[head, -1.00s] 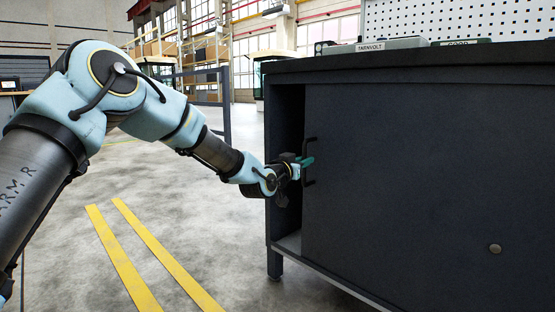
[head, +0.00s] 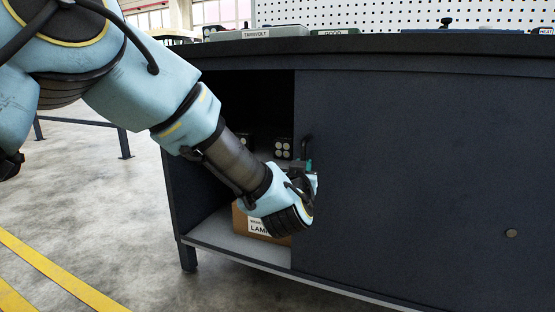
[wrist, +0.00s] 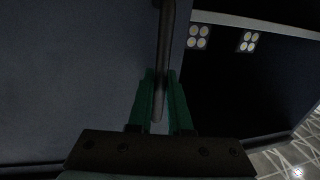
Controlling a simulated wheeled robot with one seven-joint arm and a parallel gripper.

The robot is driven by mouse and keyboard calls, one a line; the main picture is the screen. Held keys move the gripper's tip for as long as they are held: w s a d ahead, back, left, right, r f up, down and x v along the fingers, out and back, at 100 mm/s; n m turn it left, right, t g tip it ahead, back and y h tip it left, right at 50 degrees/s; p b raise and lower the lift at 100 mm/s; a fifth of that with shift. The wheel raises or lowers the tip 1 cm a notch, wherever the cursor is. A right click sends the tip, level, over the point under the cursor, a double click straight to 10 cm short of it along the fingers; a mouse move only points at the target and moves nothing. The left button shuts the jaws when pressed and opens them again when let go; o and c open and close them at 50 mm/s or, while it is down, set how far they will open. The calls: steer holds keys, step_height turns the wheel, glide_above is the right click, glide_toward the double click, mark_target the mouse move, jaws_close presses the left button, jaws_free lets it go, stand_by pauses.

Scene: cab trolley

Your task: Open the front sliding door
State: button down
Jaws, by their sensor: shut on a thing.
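The front sliding door (head: 415,180) is a dark panel on the cabinet front. It stands partly open, with a wide gap at its left in the head view. Its dark bar handle (head: 307,146) is near the door's left edge. In the wrist view the handle (wrist: 166,50) runs down between the green fingers of my gripper (wrist: 165,98). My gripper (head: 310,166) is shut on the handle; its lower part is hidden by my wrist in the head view. In the wrist view the door (wrist: 75,75) fills the left side.
Inside the opening are a cardboard box (head: 252,225) with a partly hidden label and dark blocks with pale round spots (head: 283,148). The cabinet top (head: 400,44) carries several small items. A round lock (head: 511,233) sits on the door. Open floor (head: 110,210) lies at left.

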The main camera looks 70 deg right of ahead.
steer(key=shift+s, duration=1.15)
steer(key=c, duration=0.8)
jaws_free()
steer(key=shift+c, duration=0.2)
steer(key=shift+a, duration=0.1)
steer(key=s+a+p, duration=0.1)
steer(key=a+p, duration=0.2)
steer(key=a, duration=0.7)
steer(key=shift+s+a, duration=0.25)
steer(key=shift+a, duration=0.05)
steer(key=shift+w, duration=0.1)
